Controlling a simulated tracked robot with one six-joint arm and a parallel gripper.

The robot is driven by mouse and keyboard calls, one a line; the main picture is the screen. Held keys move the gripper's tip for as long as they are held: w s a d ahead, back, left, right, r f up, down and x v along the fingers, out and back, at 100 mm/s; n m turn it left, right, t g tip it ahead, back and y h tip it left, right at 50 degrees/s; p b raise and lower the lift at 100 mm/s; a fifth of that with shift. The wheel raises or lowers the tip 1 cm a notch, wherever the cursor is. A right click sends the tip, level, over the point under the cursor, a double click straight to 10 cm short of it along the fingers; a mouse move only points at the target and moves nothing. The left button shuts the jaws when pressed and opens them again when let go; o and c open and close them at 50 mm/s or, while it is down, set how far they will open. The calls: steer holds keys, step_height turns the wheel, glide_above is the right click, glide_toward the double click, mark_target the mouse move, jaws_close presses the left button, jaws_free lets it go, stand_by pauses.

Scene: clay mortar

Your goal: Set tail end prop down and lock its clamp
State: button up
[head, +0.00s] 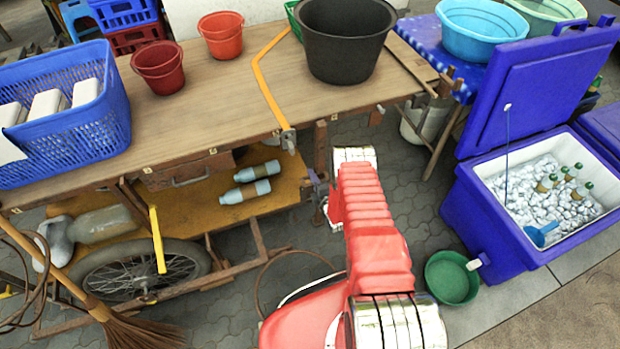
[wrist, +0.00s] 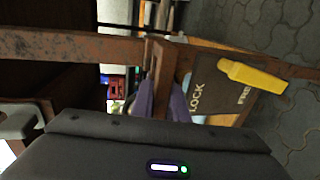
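In the wrist view, a rusty upright bar (wrist: 161,72), apparently the prop, meets a long rusty rail (wrist: 75,46). The two purple-grey fingers of my gripper (wrist: 162,103) lie on either side of this bar, with no clear gap, so it looks shut on it. The bar's foot is hidden. A yellow clamp handle (wrist: 252,76) lies over a dark plate (wrist: 222,88) marked LOCK and FREE, nearer the word FREE. In the head view, my red arm reaches the cart's right end and hides most of my gripper.
The wooden cart top (head: 215,115) carries a blue basket (head: 65,125), red buckets (head: 158,70) and a black tub (head: 345,40). A yellow lever (head: 157,240) stands by the wheel (head: 135,272). A blue ice box (head: 490,225) and green basin (head: 450,278) stand right of my arm.

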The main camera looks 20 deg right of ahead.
steer(key=o, duration=0.4)
steer(key=shift+s+d, duration=0.1)
steer(key=v, duration=1.3)
steer(key=shift+s, duration=0.35)
